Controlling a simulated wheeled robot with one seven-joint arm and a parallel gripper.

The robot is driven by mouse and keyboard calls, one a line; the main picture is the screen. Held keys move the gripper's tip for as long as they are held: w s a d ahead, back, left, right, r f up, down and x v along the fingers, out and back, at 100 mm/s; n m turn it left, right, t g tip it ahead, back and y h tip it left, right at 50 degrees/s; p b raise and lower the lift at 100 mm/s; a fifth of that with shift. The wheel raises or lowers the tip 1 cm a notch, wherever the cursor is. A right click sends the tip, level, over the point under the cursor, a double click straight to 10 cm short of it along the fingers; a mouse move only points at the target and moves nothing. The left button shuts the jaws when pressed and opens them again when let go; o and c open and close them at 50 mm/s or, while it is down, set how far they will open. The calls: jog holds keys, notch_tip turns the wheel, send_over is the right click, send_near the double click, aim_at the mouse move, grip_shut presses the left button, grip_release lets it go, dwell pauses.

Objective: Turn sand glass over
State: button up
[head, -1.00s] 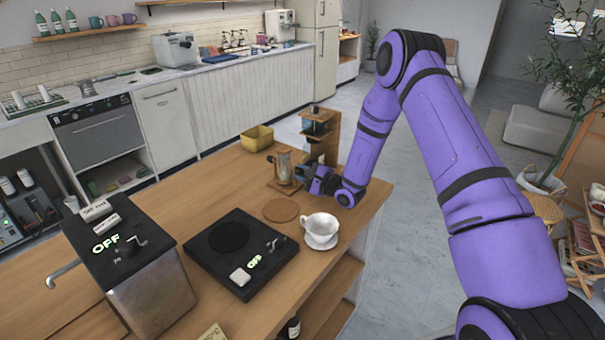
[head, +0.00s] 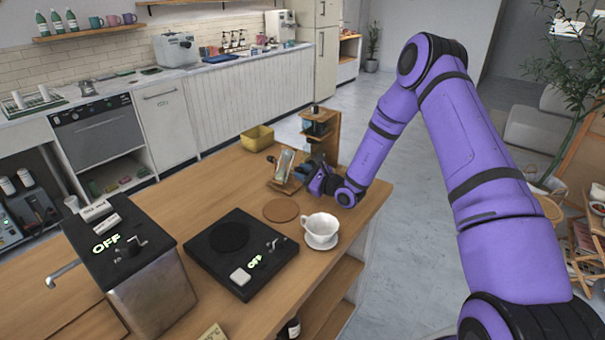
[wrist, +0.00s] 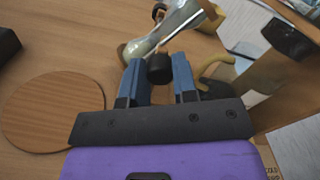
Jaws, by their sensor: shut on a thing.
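The sand glass (head: 284,163) stands on its small wooden base (head: 281,187) near the far end of the wooden counter. Its glass body leans, with the top to the right in the head view. In the wrist view the glass (wrist: 172,30) lies slantwise just beyond my fingers. My gripper (head: 306,172) is beside it on the right. In the wrist view my blue fingers (wrist: 157,75) are on either side of a dark round knob (wrist: 158,68) at the sand glass, and the gripper is shut on it. Part of the frame is out of the wrist view.
A wooden stand (head: 325,135) with a dark-topped device is close behind my gripper. A yellow bin (head: 257,138) sits behind, left.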

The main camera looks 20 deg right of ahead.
jog(key=m, duration=0.6)
jog(key=shift+d+f+m, duration=0.1)
jog(key=shift+m, duration=0.2)
jog(key=m, duration=0.5)
jog(key=shift+m, duration=0.3)
jog(key=m, duration=0.5)
jog(key=shift+s, duration=0.1)
jog(key=m, duration=0.5)
jog(key=shift+m, duration=0.4)
jog(key=o, duration=0.9)
